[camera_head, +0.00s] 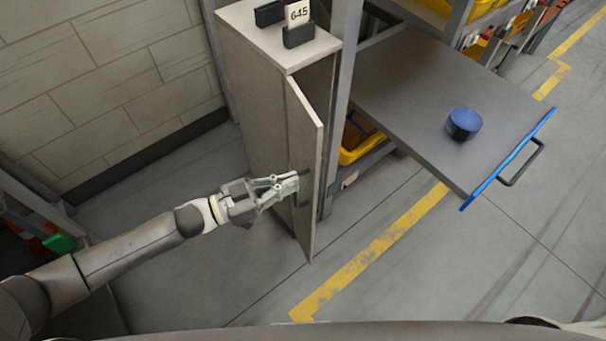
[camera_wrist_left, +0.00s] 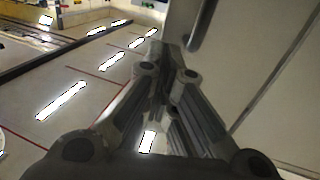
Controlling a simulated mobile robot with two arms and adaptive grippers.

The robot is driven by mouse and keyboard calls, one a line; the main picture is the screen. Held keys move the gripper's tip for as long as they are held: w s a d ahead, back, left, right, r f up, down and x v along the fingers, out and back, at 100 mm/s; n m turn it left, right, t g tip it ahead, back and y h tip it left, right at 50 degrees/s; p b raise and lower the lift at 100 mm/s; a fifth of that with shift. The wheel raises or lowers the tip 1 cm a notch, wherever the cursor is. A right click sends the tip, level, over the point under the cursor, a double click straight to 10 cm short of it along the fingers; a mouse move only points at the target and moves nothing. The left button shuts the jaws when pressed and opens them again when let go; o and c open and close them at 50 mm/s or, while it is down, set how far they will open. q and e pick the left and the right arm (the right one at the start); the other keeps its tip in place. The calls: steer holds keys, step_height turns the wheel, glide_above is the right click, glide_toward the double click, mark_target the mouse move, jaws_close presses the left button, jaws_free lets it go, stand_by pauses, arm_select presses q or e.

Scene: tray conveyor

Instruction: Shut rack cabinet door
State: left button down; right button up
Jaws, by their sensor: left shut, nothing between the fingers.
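The rack cabinet (camera_head: 258,108) is a tall grey-beige box in the head view. Its door (camera_head: 307,140) stands ajar, with a dark gap behind it. My left gripper (camera_head: 294,182) is shut and empty, with its fingertips at the door's outer face close to the dark handle (camera_head: 304,173); I cannot tell if they touch. In the left wrist view the closed fingers (camera_wrist_left: 170,55) point at a pale panel edge with a dark handle bar (camera_wrist_left: 203,25) beside them. My right gripper is not in view.
A grey pulled-out tray (camera_head: 420,95) with a blue edge and handle juts out to the right, bearing a blue round object (camera_head: 464,123). A grey post (camera_head: 343,90) stands beside the cabinet. A label stand (camera_head: 298,24) sits on top. Floor in front is clear.

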mark_target(314, 174)
arm_select(q)
steer(key=shift+x, duration=2)
